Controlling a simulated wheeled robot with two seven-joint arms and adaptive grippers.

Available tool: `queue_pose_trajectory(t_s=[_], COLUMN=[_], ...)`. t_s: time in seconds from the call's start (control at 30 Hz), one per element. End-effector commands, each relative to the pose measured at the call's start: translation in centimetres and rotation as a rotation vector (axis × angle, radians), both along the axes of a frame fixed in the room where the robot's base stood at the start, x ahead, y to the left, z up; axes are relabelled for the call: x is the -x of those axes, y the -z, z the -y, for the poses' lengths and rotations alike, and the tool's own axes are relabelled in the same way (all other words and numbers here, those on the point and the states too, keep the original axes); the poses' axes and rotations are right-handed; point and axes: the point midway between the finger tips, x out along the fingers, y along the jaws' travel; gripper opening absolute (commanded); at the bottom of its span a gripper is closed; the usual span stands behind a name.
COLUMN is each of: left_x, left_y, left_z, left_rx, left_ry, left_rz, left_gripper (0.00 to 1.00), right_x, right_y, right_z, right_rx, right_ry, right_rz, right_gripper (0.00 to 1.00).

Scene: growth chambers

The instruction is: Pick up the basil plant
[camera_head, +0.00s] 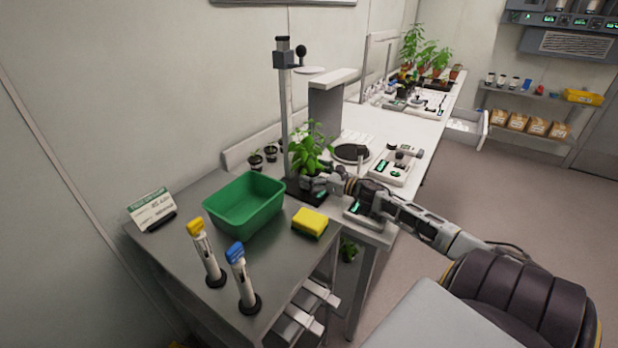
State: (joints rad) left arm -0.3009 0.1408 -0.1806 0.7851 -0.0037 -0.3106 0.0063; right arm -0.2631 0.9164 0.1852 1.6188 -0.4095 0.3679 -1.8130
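A leafy green plant (310,148), which looks like the basil, stands upright at the back right of the metal table, beside a grey post. Its dark pot is mostly hidden by my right gripper (314,184). My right arm comes in from the right, and the gripper is at the pot, just below the leaves. The fingers are small and dark against the pot, so I cannot tell whether they are closed on it. My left gripper is not in view.
A green bin (244,222), a yellow sponge (310,222), a yellow-topped tool (206,256), a blue-topped tool (243,280) and a sign (151,208) stand on the metal table. Small dark pots (270,153) are behind. A white bench (425,130) with instruments extends beyond.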

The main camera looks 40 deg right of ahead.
Motion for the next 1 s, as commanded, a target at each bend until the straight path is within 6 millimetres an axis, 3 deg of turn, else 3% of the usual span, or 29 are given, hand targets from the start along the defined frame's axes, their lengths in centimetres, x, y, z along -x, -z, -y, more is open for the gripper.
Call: queue_pose_trajectory(t_s=[0.3, 0.83, 1.0], left_x=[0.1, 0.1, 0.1], left_y=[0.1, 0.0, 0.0], left_z=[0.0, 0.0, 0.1], left_rx=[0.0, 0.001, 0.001], left_ry=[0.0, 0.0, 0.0], left_rz=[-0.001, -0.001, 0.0], left_gripper=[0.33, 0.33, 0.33], right_x=[-1.3, -1.4, -1.4], right_y=[0.0, 0.0, 0.0], right_z=[-0.4, -0.4, -0.4], right_rx=[0.0, 0.001, 0.001], right_ry=[0.0, 0.0, 0.0], right_rz=[0.0, 0.0, 0.0], right_gripper=[0.96, 0.96, 0.74])
